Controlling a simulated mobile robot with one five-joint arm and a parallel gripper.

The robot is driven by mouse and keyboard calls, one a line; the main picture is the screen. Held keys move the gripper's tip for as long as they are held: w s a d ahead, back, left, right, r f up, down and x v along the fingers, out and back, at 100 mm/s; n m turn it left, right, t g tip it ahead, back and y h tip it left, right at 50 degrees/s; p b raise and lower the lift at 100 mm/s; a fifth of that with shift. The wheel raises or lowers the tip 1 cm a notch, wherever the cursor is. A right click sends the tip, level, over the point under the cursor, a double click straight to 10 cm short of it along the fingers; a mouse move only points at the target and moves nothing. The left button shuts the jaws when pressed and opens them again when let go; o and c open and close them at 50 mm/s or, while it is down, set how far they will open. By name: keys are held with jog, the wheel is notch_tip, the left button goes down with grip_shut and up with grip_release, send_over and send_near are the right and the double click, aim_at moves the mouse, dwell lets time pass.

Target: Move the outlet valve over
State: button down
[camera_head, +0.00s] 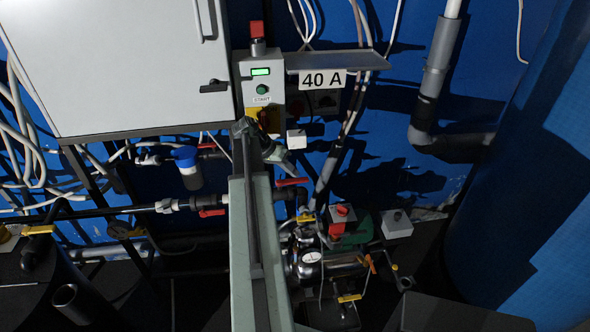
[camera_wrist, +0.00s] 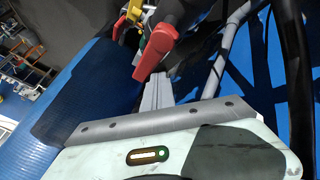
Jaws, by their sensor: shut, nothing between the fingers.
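A red-handled valve (camera_head: 291,182) sits on dark pipework just below my gripper in the camera_head view. In the wrist view a red lever (camera_wrist: 158,48) hangs close in front of my gripper (camera_wrist: 160,78), whose pale fingers are shut and empty. I cannot tell whether they touch the lever. In the camera_head view my gripper (camera_head: 283,162) is small and partly dark. A second red-handled valve (camera_head: 211,212) is on the horizontal pipe to the left. Which of these is the outlet valve is not marked.
A control box (camera_head: 262,90) with a green button and a "40 A" sign (camera_head: 323,79) are above. A pump with a gauge (camera_head: 312,257) and yellow-handled valves stands below. A blue tank (camera_head: 540,190) fills the right side. A white cabinet (camera_head: 120,65) is at upper left.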

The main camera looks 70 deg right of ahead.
jog(key=p+v, duration=0.6)
jog(key=v, duration=0.2)
jog(key=shift+f, duration=0.1)
